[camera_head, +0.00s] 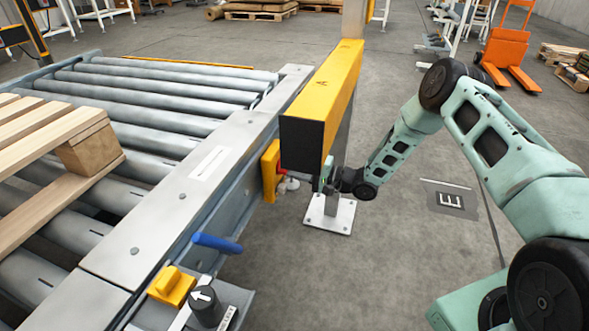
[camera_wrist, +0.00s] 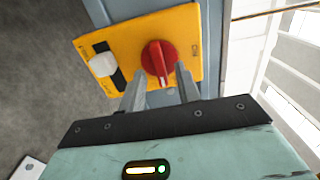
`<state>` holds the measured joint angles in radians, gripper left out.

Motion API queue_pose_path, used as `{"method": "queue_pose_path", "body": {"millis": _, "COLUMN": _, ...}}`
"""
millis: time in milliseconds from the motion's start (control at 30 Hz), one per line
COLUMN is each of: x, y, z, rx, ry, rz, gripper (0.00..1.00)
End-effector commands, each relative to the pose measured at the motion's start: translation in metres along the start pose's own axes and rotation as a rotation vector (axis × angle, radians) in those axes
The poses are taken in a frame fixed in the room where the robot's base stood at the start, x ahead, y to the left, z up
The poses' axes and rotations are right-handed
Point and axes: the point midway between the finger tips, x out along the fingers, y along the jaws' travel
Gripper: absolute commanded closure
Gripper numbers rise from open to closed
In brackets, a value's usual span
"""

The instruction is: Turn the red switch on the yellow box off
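The yellow box (camera_wrist: 188,25) is mounted on the side of the blue-grey conveyor frame. In the wrist view it carries a round red switch (camera_wrist: 158,58) and, to its left, a white knob on a black strip. In the head view the yellow box (camera_head: 269,172) is partly hidden behind the yellow-and-black beam. My gripper (camera_wrist: 160,92) is in front of the box with its two fingers apart, just below the red switch in the picture. Whether the fingertips touch the switch cannot be told. In the head view my gripper is mostly hidden beside the beam's post.
The long yellow beam (camera_head: 335,85) stands on a post with a white base plate (camera_head: 329,214), close to my arm. The roller conveyor (camera_head: 160,110) bears a wooden pallet (camera_head: 50,135) at left. A blue handle (camera_head: 217,243) sticks out nearer.

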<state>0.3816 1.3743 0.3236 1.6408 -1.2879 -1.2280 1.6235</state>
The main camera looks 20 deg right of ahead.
Motion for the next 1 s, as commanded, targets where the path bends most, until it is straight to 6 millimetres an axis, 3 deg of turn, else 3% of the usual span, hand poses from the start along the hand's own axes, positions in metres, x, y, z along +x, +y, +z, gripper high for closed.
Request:
{"method": "queue_pose_path", "body": {"millis": 600, "x": -0.132, "y": -0.001, "z": 0.0, "rx": 0.003, "ry": 0.004, "rz": 0.002, "gripper": 0.67}}
{"method": "queue_pose_path", "body": {"millis": 800, "x": -0.159, "y": 0.0, "z": 0.0, "rx": 0.002, "ry": 0.002, "rz": 0.002, "gripper": 0.67}}
{"method": "queue_pose_path", "body": {"millis": 1000, "x": -0.169, "y": 0.0, "z": 0.0, "rx": 0.002, "ry": 0.001, "rz": 0.002, "gripper": 0.67}}
